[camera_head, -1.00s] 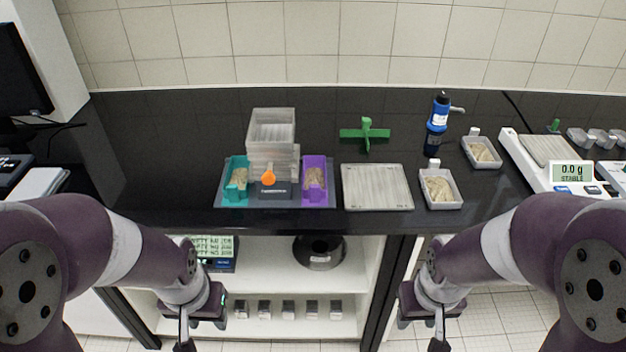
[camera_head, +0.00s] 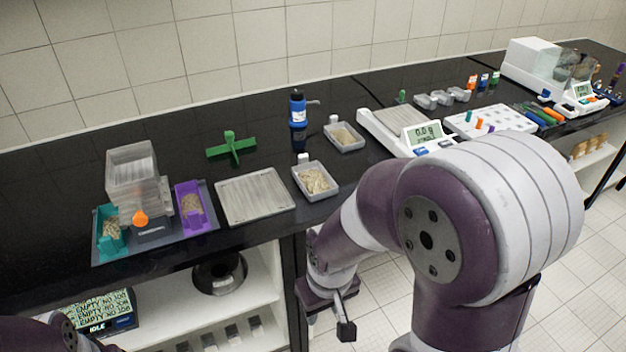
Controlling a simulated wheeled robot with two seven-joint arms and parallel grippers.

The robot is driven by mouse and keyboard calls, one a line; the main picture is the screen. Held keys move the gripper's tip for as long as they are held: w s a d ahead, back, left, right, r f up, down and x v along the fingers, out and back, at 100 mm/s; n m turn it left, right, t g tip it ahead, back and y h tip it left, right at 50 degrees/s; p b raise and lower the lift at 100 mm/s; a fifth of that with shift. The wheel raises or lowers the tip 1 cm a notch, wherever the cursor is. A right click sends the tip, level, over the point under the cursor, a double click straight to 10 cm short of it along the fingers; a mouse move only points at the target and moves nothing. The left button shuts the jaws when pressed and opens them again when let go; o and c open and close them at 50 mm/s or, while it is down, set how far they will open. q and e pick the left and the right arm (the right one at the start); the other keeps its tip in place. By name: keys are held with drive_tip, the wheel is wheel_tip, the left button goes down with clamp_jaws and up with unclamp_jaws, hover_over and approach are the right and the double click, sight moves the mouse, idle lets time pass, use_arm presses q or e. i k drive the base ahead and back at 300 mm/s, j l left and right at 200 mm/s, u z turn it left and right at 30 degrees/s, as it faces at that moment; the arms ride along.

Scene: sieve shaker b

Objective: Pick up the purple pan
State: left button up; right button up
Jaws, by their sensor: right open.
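The purple pan (camera_head: 186,221) holds tan grains and sits on a grey tray (camera_head: 209,228) at the left of the bench, just right of the sieve shaker (camera_head: 136,183). A teal pan (camera_head: 107,246) with similar grains sits on the shaker's left side. My right gripper (camera_head: 344,318) is open and empty, below and in front of the bench edge, well to the right of the purple pan and apart from it. Of my left arm, only a part shows at the bottom left; its gripper is out of view.
A flat metal plate (camera_head: 254,197) lies right of the purple pan. Beyond are two white trays of grains (camera_head: 316,180) (camera_head: 344,136), a blue bottle (camera_head: 298,115), a green cross-shaped piece (camera_head: 231,147) and a scale (camera_head: 396,131). Below the bench is a shelf with a black round object (camera_head: 219,273).

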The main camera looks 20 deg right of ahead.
sight(193, 214)
drive_tip(key=i+l+u, duration=0.1)
drive_tip(key=u, duration=0.35)
drive_tip(key=l+u, duration=0.25)
drive_tip(key=u, duration=0.15)
drive_tip(key=l+u, duration=0.25)
drive_tip(key=u, duration=0.2)
drive_tip(key=l+u, duration=0.25)
drive_tip(key=u, duration=0.15)
drive_tip(key=l+u, duration=0.2)
drive_tip(key=u, duration=0.25)
